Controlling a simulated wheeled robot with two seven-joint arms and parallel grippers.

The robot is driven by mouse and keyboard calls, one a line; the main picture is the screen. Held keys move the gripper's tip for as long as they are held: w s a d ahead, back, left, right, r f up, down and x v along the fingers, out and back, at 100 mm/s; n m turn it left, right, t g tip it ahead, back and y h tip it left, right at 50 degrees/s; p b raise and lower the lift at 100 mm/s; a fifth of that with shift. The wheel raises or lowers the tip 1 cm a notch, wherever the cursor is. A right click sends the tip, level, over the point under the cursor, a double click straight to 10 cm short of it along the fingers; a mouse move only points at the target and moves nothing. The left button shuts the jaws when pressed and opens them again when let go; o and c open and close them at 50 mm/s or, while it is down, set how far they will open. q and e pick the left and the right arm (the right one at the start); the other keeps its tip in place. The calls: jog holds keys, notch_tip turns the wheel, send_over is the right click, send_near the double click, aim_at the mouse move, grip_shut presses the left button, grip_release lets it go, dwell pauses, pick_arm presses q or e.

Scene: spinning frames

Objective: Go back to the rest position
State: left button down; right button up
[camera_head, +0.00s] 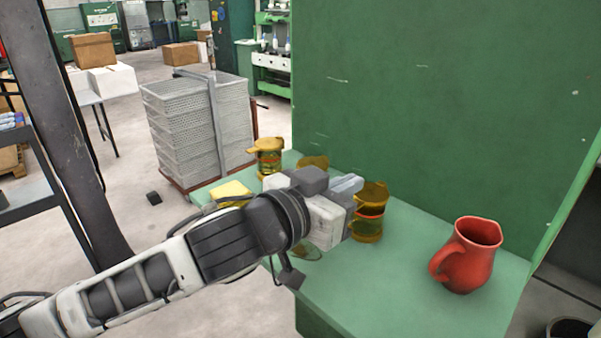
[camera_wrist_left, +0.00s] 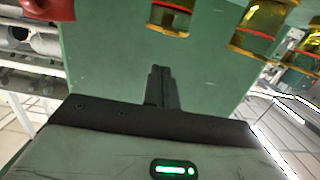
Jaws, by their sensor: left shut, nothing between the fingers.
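My left arm reaches in from the left in the head view, and my left gripper (camera_head: 345,186) hangs over the green table. In the left wrist view the fingers of my left gripper (camera_wrist_left: 160,72) are together, with nothing between them. They point over the bare green tabletop (camera_wrist_left: 105,50). An amber jar (camera_head: 369,212) stands just right of the gripper in the head view and is partly covered by it. My right gripper is not in view.
A red jug (camera_head: 467,254) stands on the right of the green table (camera_head: 400,300). More amber jars (camera_head: 268,158) and a yellow item (camera_head: 231,192) are at its far left. A tall green panel (camera_head: 440,100) rises behind. Stacked grey crates (camera_head: 190,130) stand on the floor beyond.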

pick_arm(q)
jog(key=r+b+v, duration=0.2)
jog(key=v, duration=0.8)
jog(key=s+a+f+n+g+y, duration=0.1)
jog(key=a+f+n+g+y, duration=0.25)
jog(key=f, duration=0.65)
jog(key=s+a+f+n+t+y, duration=0.1)
jog(key=s+a+f+n+y, duration=0.1)
jog(key=a+f+y, duration=0.5)
jog(key=s+a+f+g, duration=0.3)
jog(key=s+f, duration=0.4)
jog(key=s+a+f+g, duration=0.3)
jog(key=s+f+g, duration=0.1)
jog(key=s+f, duration=0.35)
jog(key=w+d+f+t+h, duration=0.2)
jog(key=w+d+f+t, duration=0.3)
jog(key=w+f+t, duration=0.2)
jog(key=shift+f, duration=0.75)
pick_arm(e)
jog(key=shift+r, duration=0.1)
